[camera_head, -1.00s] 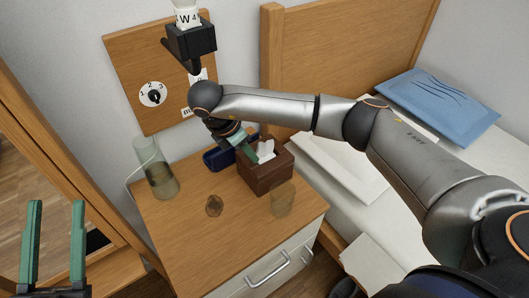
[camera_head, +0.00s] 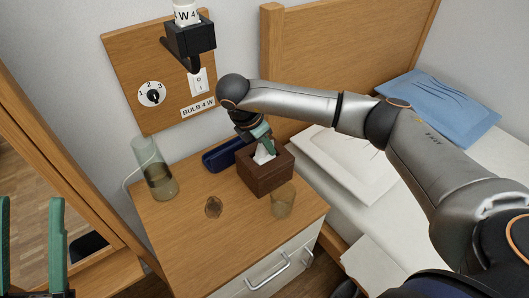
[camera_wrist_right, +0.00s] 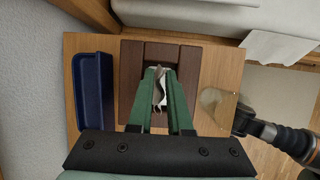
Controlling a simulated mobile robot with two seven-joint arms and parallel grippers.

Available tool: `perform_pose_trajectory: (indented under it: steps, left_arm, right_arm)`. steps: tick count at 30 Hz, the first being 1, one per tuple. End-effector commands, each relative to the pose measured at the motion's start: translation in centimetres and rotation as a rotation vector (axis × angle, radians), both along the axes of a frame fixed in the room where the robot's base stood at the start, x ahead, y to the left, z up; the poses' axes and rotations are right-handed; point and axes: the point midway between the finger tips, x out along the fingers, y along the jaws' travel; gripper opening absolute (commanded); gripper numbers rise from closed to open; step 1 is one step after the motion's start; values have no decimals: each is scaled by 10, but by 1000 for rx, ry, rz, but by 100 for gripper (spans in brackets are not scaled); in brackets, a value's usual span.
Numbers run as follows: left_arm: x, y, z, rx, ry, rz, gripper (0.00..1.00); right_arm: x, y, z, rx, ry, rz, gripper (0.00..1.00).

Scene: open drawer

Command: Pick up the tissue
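The white tissue (camera_head: 264,154) sticks up from the slot of a brown tissue box (camera_head: 268,183) on the bedside cabinet. In the right wrist view the tissue (camera_wrist_right: 161,92) shows between the green fingers of my right gripper (camera_wrist_right: 163,72), with a gap still between the fingers. In the head view my right gripper (camera_head: 268,143) is just above the box, next to the tissue; its far finger is mostly hidden. My left gripper (camera_head: 30,203) is open and empty at the lower left, away from the cabinet.
A blue case (camera_head: 222,156) lies beside the box. A wall panel (camera_head: 130,60) with dial and switch is behind.

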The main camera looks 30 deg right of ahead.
Motion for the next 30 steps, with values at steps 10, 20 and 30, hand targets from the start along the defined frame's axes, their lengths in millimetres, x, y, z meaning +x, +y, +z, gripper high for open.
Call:
perform_pose_trajectory:
  steps: [10, 20, 30]
  left_arm:
    - [0, 0, -1, -1, 4, 0, 50]
    - [1, 0, -1, -1, 7, 1, 50]
    - [26, 4, -32, -4, 175, 36, 50]
  right_arm:
    - [0, 0, 0, 0, 0, 0, 0]
    - [0, 1, 1, 1, 1, 1, 0]
    - [0, 0, 26, 1, -2, 1, 0]
